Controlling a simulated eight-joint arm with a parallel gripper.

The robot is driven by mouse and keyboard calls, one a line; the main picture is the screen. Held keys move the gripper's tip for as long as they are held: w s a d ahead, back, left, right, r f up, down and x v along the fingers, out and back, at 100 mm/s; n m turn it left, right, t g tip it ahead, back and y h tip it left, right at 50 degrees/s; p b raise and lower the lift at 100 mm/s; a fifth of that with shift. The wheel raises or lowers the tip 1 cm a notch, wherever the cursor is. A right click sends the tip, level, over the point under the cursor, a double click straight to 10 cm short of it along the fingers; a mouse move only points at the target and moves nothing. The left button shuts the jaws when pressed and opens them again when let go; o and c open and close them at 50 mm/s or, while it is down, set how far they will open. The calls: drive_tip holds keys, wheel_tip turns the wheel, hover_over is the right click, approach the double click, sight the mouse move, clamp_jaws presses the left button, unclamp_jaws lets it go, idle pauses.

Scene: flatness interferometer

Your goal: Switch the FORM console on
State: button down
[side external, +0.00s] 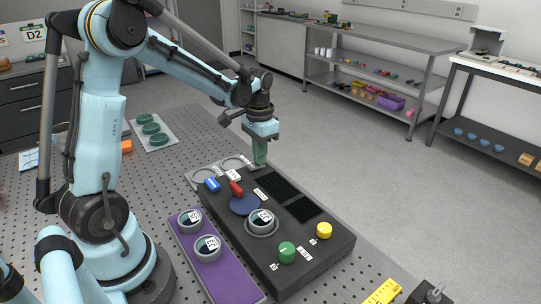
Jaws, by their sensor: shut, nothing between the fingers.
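A black console (323,250) lies on the perforated table, its labels too small to read. I cannot tell which control is the power switch. My gripper (260,163) points down, shut and empty, at the console's far end, beyond the red and white controls. I cannot tell whether its tips touch anything.
A purple tray (230,285) with two round pieces lies left of the console. A grey plate (195,180) with round recesses is at its far end. A white tray (160,128) with green discs stands farther back. A yellow block (383,292) lies near the front edge.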

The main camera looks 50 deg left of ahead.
sight(252, 166)
drive_tip(key=shift+f, duration=0.4)
drive_tip(key=shift+s+r, duration=0.2)
drive_tip(key=shift+s, duration=0.65)
wheel_tip(252, 166, up, 14)
drive_tip(key=shift+w+r+t, duration=0.25)
drive_tip(key=shift+t, duration=0.05)
drive_tip(key=shift+s+d, duration=0.1)
drive_tip(key=shift+s, duration=0.7)
wheel_tip(252, 166, down, 14)
drive_tip(key=shift+r, duration=0.1)
idle(0.3)
